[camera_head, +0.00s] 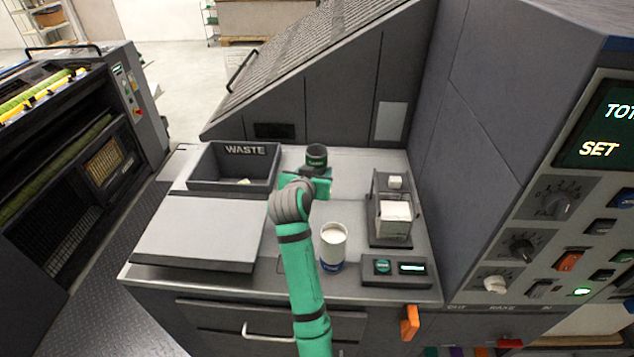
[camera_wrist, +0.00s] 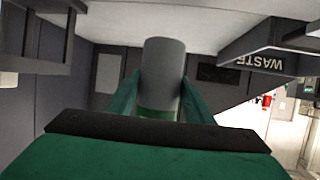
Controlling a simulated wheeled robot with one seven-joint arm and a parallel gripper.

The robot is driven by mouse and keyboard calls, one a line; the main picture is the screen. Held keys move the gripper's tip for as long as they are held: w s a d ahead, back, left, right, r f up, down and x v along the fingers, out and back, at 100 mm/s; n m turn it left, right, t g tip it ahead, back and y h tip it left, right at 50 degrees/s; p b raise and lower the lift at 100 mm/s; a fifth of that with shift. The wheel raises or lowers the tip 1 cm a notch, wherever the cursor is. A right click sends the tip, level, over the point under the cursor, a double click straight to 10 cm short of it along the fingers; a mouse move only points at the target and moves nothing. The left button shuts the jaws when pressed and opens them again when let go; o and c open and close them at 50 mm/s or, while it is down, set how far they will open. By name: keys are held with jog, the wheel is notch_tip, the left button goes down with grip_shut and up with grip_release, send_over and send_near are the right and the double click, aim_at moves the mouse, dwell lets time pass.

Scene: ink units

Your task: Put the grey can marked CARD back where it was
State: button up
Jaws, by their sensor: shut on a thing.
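The grey can (camera_head: 316,157) stands upright in my gripper (camera_head: 318,180), over the back middle of the counter (camera_head: 345,165). It has a green band; I cannot read the mark CARD on it. In the wrist view, which is upside down, the plain grey side of the can (camera_wrist: 163,75) shows between the two green fingers (camera_wrist: 160,100). The fingers are shut on it. Its base is near the light counter surface; I cannot tell whether it touches. My arm hides part of the counter in front of it.
A dark WASTE tray (camera_head: 200,178) is left of my gripper, with a flat grey plate (camera_head: 200,232) in front of it. A white and blue container (camera_head: 333,247) stands nearer, right of my arm. A dark rack (camera_head: 390,238) with white cards is at right. A sloped machine wall rises behind.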

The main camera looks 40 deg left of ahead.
jog(key=shift+w+a+f, duration=0.3)
jog(key=shift+a+f, duration=0.15)
jog(key=shift+f, duration=0.15)
jog(key=shift+w+a+f, duration=0.3)
jog(key=shift+a+f, duration=0.1)
jog(key=shift+f, duration=0.2)
jog(key=shift+w+a+f, duration=0.1)
jog(key=shift+w+f, duration=0.2)
jog(key=shift+f, duration=0.1)
jog(key=shift+w+f, duration=0.1)
jog(key=shift+f, duration=1.35)
jog(key=shift+f, duration=0.15)
jog(key=o, duration=1.1)
